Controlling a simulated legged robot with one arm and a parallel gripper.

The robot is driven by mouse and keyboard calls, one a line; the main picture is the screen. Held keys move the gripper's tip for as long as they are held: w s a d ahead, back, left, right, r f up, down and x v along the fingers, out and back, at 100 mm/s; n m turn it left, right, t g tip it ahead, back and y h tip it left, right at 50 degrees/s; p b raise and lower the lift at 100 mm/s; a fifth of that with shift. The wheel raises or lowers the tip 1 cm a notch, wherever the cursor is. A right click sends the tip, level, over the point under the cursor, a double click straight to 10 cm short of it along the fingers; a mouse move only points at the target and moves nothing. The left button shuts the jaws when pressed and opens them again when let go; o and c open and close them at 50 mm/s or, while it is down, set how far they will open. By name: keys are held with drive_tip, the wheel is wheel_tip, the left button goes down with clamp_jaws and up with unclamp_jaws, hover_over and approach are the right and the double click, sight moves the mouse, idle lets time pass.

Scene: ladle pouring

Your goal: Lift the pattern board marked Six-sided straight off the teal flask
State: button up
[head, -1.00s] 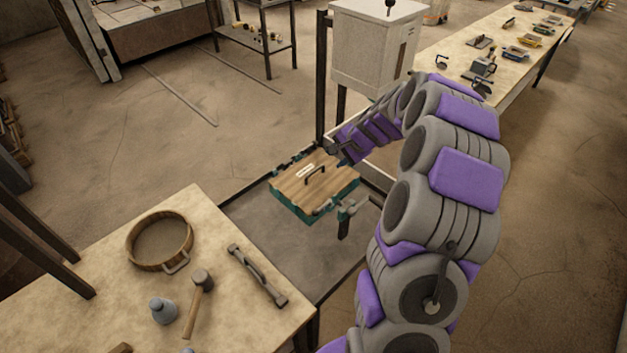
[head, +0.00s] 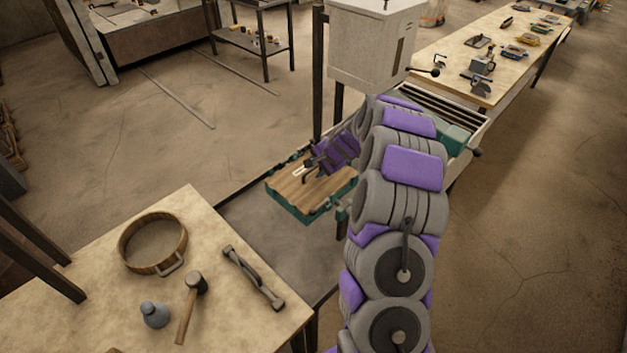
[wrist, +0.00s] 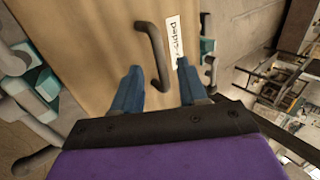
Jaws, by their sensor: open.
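The wooden pattern board (head: 300,192) lies flat on the teal flask (head: 288,206), whose edge shows below it. In the wrist view the board (wrist: 95,45) carries a dark bar handle (wrist: 150,45) and a white label (wrist: 174,40), partly readable as "-sided". My gripper (wrist: 160,85) is open, with its blue fingers on either side of the handle's near end. I cannot tell whether the fingers touch the board. In the head view my gripper (head: 313,163) is over the board's far right part and hides some of the handle.
A workbench at front left holds a round sieve (head: 152,245), a mallet (head: 190,305), a grey-blue bottle (head: 154,314) and a metal tool (head: 252,278). A pale cabinet (head: 368,45) stands behind the flask. A long table (head: 490,60) with tools is at the back right.

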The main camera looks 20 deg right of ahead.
drive_tip(key=shift+w+a+f, duration=0.15)
drive_tip(key=shift+a+f, duration=0.05)
drive_tip(key=shift+a, duration=0.05)
drive_tip(key=shift+a+r, duration=0.2)
drive_tip(key=shift+d, duration=0.25)
clamp_jaws()
drive_tip(key=shift+a, duration=0.1)
wheel_tip(320, 180, up, 11)
drive_tip(key=p, duration=0.3)
drive_tip(key=shift+f, duration=0.2)
